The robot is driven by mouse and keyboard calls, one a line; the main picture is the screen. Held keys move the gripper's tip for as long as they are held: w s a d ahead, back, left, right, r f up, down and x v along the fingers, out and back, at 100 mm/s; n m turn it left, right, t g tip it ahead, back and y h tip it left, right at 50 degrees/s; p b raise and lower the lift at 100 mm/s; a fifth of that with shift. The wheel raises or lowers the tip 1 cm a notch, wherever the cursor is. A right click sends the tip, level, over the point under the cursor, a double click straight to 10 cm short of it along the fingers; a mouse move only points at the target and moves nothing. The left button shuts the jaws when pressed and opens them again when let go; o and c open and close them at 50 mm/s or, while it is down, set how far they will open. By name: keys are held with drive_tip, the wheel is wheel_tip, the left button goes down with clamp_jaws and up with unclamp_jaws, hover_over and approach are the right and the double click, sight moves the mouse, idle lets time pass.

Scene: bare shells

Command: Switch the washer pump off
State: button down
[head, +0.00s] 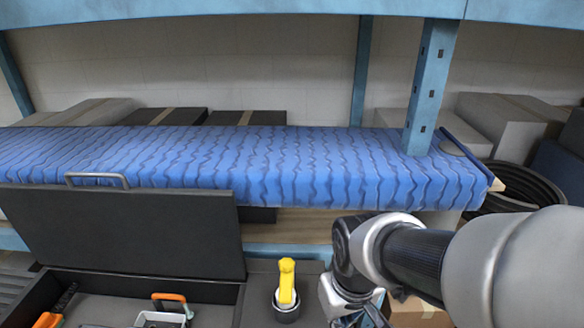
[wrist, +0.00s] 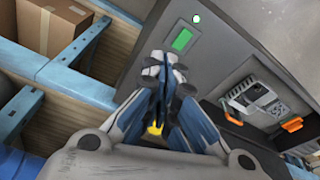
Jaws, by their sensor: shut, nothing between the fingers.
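A yellow lever (head: 287,282) stands upright on a round grey base (head: 287,312) on a grey surface in the head view. In the wrist view only a bit of yellow (wrist: 153,129) shows behind my gripper (wrist: 164,66). The grey panel (wrist: 222,30) there carries a lit green rectangle (wrist: 181,39) and a small white round spot (wrist: 196,19). My gripper is shut and empty, its fingertips over the panel just below the green rectangle. In the head view it is at the bottom edge, right of the lever, with its fingertips cut off. No label naming the pump is legible.
An open dark case with a raised lid (head: 130,230) is left of the lever; orange-handled items (head: 172,300) lie in it. A shelf with a blue wavy cover (head: 250,165) runs behind. A blue post (head: 430,85) stands at right. A cardboard box (wrist: 50,25) sits between beams.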

drive_tip(key=s+d+r+m+t+b, duration=0.2)
drive_tip(key=s+d+r, duration=0.3)
drive_tip(key=s, duration=0.5)
drive_tip(key=shift+s+d+r+m+t, duration=0.2)
drive_tip(key=shift+d+r+m+t, duration=0.1)
drive_tip(key=shift+r+m, duration=0.25)
drive_tip(key=shift+f, duration=0.1)
drive_tip(key=w+a+f+n+g, duration=0.2)
drive_tip(key=w+a+f+n, duration=0.2)
drive_tip(key=w+a+n, duration=0.2)
drive_tip(key=w+a+f+n+g+p, duration=0.1)
drive_tip(key=w+a+f+n, duration=0.3)
drive_tip(key=n, duration=0.7)
drive_tip(key=w+a+g, duration=0.1)
drive_tip(key=w+a, duration=0.1)
drive_tip(key=w, duration=0.1)
drive_tip(key=shift+w+a+f+g, duration=0.2)
drive_tip(key=shift+w+a+g, duration=0.05)
drive_tip(key=shift+a+g, duration=0.1)
